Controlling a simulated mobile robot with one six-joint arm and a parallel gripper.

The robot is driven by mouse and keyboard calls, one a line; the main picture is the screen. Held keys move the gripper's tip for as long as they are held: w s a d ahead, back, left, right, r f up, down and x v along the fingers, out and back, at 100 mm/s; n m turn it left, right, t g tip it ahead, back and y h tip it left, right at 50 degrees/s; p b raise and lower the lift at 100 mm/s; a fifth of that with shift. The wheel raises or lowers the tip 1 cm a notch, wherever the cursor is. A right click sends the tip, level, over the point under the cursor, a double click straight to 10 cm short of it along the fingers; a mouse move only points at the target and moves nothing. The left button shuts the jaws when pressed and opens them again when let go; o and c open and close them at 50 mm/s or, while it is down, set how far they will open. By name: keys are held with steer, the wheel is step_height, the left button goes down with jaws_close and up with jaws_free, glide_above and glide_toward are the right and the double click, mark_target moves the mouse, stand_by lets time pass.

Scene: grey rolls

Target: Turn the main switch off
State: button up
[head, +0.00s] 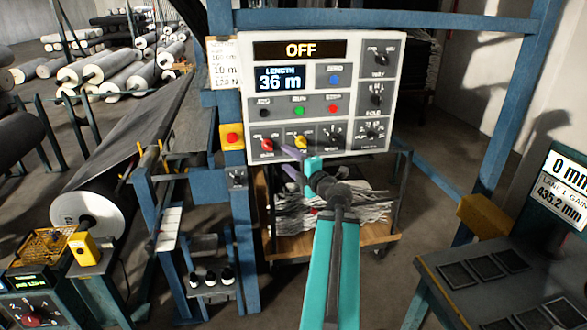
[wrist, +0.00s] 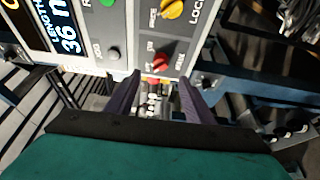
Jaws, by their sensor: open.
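The grey control panel (head: 349,106) faces me, its top display (head: 300,50) reading OFF. A red rotary knob (head: 267,145) sits at its lower left, with a yellow knob (head: 300,141) to its right. Which knob is the main switch is not clear from the small labels. My gripper (head: 287,150) is open at the panel's lower edge, near these knobs. In the wrist view the red knob (wrist: 160,61) shows between and just beyond the two purple fingertips (wrist: 160,80). Whether they touch it I cannot tell. The yellow knob (wrist: 172,9) lies farther up. The red knob's pointer direction is unclear.
Blue, green and red buttons (head: 299,111) and black knobs (head: 377,97) share the panel. A red button on a yellow box (head: 232,138) is left of it. Blue frame posts (head: 506,115) stand around. A cart with stacked sheets (head: 340,235) is below. Fabric rolls lie at left.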

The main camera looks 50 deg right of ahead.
steer(key=shift+s+a+f+b, duration=0.15)
steer(key=shift+s+b, duration=0.35)
steer(key=shift+b, duration=3.05)
steer(key=s+b, duration=0.1)
steer(key=b, duration=0.4)
steer(key=shift+a, duration=0.15)
steer(key=shift+s+a+b, duration=0.1)
steer(key=shift+s+b, duration=0.1)
steer(key=shift+b, duration=0.4)
